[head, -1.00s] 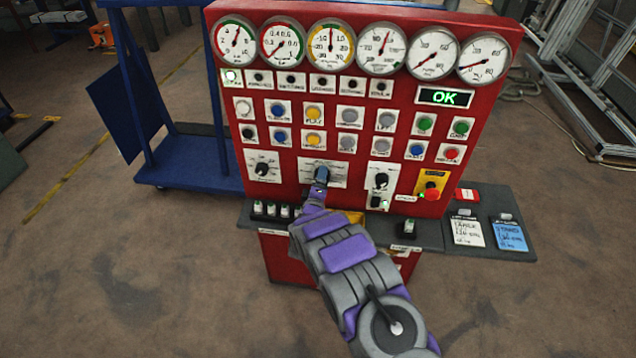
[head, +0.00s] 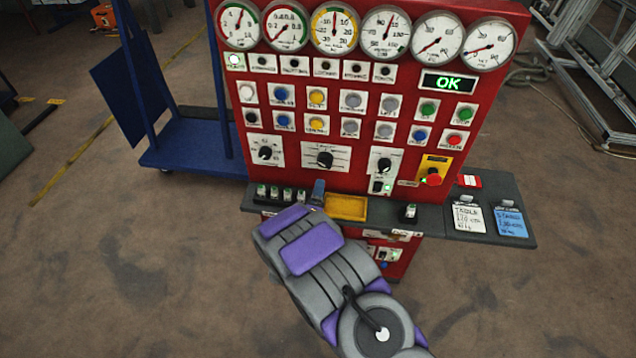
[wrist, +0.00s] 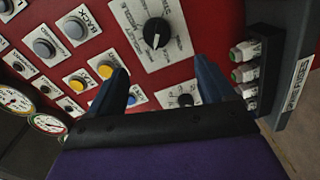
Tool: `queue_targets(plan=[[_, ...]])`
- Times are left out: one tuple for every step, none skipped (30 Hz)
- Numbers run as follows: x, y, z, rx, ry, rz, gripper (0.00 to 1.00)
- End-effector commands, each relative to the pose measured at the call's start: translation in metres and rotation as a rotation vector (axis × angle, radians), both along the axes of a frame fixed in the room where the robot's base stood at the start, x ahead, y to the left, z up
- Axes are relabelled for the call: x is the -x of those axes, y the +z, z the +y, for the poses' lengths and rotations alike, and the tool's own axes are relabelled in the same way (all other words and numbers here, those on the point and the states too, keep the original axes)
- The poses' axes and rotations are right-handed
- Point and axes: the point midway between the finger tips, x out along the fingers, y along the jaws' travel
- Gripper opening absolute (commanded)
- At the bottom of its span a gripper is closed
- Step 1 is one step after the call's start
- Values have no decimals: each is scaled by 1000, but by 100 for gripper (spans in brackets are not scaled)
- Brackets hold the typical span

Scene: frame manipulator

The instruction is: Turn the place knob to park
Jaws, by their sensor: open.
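A black rotary knob (head: 325,158) sits on a wide white plate in the middle of the red panel's lower row. It also shows in the wrist view (wrist: 156,32), with a white pointer line. Its plate carries several position labels that I cannot read surely, so I cannot tell which one it points at. My gripper (head: 318,190) is below and in front of this knob, apart from it. In the wrist view the two blue fingers of my gripper (wrist: 162,70) are spread and empty, with the knob beyond their tips.
Other knobs sit left (head: 265,154) and right (head: 384,164) on the red panel (head: 290,178). A red emergency button (head: 433,180) is farther right. A grey shelf (head: 432,218) below holds a yellow tray (head: 346,207) and several small switches. A blue cart (head: 190,150) stands at left.

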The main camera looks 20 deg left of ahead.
Motion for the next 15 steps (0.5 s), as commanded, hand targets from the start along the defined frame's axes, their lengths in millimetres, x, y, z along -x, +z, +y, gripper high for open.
queue_targets(plan=[[9, 1, -1, 3, 3, 2, 82], [14, 1, -3, 4, 3, 2, 82], [20, 1, -3, 4, 2, 2, 82], [23, 1, -4, 4, 3, 1, 82], [26, 1, -4, 3, 2, 0, 82], [29, 2, -5, 2, 2, -1, 82], [31, 2, -6, 1, 2, -2, 82], [33, 2, -6, 1, 1, -1, 82], [35, 2, -6, 0, 1, -2, 82], [36, 2, -7, 2, 2, -2, 82], [36, 2, -7, 2, 2, -2, 82], [37, 2, -7, 2, 2, -2, 82], [37, 2, -7, 1, 2, -2, 82], [37, 2, -7, 1, 1, -1, 82], [37, 2, -7, 1, 1, -1, 82]])
